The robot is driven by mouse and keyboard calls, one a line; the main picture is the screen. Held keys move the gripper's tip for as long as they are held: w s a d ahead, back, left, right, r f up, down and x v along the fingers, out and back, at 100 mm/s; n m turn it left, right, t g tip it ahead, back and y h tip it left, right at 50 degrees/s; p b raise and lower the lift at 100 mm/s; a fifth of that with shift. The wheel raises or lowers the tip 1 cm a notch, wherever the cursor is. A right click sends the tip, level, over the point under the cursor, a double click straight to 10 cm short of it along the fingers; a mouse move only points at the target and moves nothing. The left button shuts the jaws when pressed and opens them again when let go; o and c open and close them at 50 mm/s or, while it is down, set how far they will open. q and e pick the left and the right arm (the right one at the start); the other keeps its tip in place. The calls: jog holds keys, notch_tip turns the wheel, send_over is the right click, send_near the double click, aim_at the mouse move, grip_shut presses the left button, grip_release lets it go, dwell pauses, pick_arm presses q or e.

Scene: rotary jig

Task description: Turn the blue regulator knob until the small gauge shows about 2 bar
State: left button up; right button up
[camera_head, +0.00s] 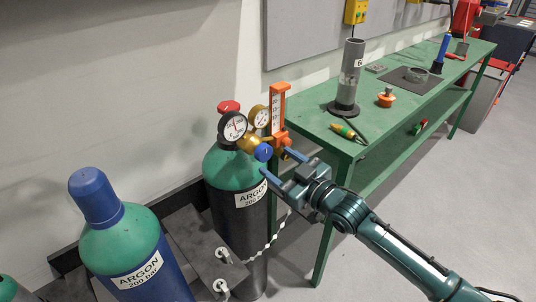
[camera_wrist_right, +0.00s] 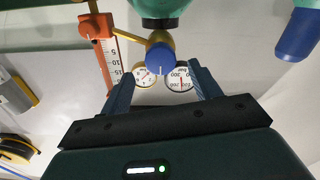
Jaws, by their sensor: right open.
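The blue regulator knob (camera_head: 263,152) is on the brass regulator of an argon cylinder (camera_head: 236,165) with a green shoulder. The small brass-rimmed gauge (camera_head: 260,116) sits behind it; its reading is too small to tell. A black-rimmed gauge (camera_head: 232,127) is to its left. My right gripper (camera_head: 278,165) is open, its fingers pointing toward the knob from the right. In the right wrist view the knob (camera_wrist_right: 161,58) shows between and just beyond the fingertips, seemingly untouched. The small gauge (camera_wrist_right: 144,75) is partly beside the left finger there. My left gripper is not in view.
An orange flowmeter (camera_head: 278,110) stands close to the right of the gauges. A red valve handwheel (camera_head: 229,107) tops the cylinder. A blue-capped cylinder (camera_head: 122,240) stands at left front. A green workbench (camera_head: 310,120) with tools lies right of the regulator.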

aim_at(266, 155)
jog(key=shift+x, duration=2.4)
jog(key=shift+s, duration=0.1)
jog(key=c, duration=1)
